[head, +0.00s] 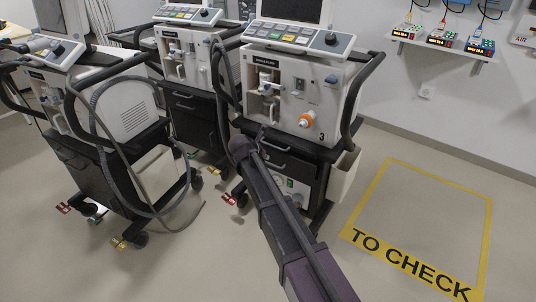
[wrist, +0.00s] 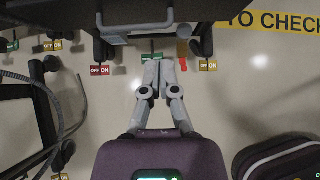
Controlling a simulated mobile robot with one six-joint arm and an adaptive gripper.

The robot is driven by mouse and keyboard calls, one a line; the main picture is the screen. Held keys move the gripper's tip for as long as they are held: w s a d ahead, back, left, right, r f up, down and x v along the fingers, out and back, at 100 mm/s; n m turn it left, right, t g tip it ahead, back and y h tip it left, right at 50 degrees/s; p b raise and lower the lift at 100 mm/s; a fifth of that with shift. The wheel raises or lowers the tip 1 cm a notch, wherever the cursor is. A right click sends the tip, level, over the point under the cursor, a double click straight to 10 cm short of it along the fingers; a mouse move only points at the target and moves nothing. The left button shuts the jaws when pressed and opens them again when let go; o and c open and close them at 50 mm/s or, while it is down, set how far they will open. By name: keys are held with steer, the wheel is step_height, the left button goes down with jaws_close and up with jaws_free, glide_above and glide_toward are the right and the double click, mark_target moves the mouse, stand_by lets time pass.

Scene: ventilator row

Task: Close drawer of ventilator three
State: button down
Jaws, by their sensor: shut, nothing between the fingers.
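Ventilator three (head: 300,95), marked "3", is the right one of the row in the head view. Its black drawer front (head: 292,161) is below the white body, partly hidden by my arm. I cannot tell clearly how far the drawer stands out. In the wrist view, a grey bar handle (wrist: 136,36) crosses the upper middle, apparently on the drawer front. My gripper (wrist: 159,66) is shut and empty, pointing up the picture just below and right of this handle, with no clear contact. The head view does not show the gripper clearly.
Two more ventilators (head: 184,55) (head: 110,110) stand to the left, with loose hoses. Coloured ON/OFF caster pedals (wrist: 208,65) are near the floor. A yellow "TO CHECK" floor square (head: 390,164) is clear at the right. A wall shelf (head: 440,47) holds small devices.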

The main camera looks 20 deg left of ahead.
steer(key=shift+s+r, duration=0.25)
steer(key=c, duration=0.9)
jaws_free()
steer(key=shift+c, duration=0.2)
steer(key=shift+o, duration=1.3)
steer(key=shift+d+f, duration=0.1)
steer(key=shift+d, duration=0.15)
steer(key=s+d+f+m+g, duration=0.25)
steer(key=d+m, duration=0.55)
steer(key=d, duration=0.4)
steer(key=s+d+f+m+g, duration=0.1)
steer(key=s+d+m+g, duration=0.15)
steer(key=d+m, duration=0.75)
steer(key=s+d+f+m+g+y, duration=0.1)
steer(key=s+d+m+g+y, duration=0.1)
steer(key=s+d+m, duration=1.2)
steer(key=s+d+g, duration=0.1)
steer(key=s+d, duration=0.2)
steer(key=d, duration=0.3)
steer(key=shift+d+f+m+g, duration=0.3)
steer(key=shift+d+f+m, duration=0.1)
